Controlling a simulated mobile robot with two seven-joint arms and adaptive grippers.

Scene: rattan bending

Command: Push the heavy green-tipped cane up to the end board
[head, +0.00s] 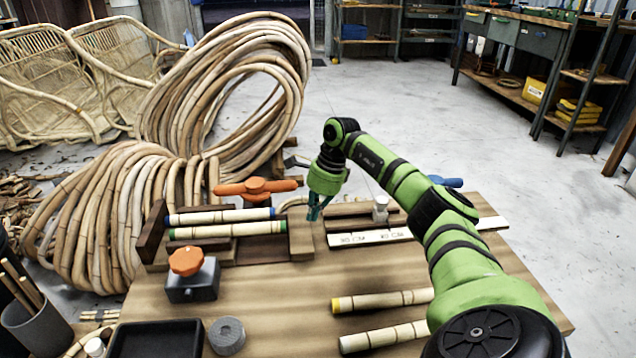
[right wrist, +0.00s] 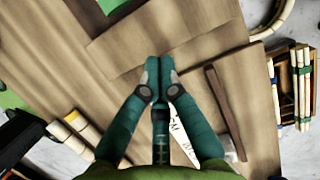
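The green-tipped cane (head: 228,231) lies in a wooden holder on the bench, parallel to a blue-tipped cane (head: 220,216) behind it. Its left end is close to the dark upright end board (head: 152,236); I cannot tell whether they touch. Its right green tip is near a pale wooden block (head: 301,240). My right gripper (head: 315,212) points down just right of that block, apart from the cane. In the right wrist view its fingertips (right wrist: 160,74) are together and empty over the wood. A green patch (right wrist: 112,5) at the top there may be the cane's tip. My left gripper is not in view.
An orange-handled clamp (head: 255,188) stands behind the canes, and an orange knob (head: 186,261) on a dark block in front. A white ruler (head: 375,237) lies right of the gripper. A yellow-tipped cane (head: 382,300) lies nearer me.

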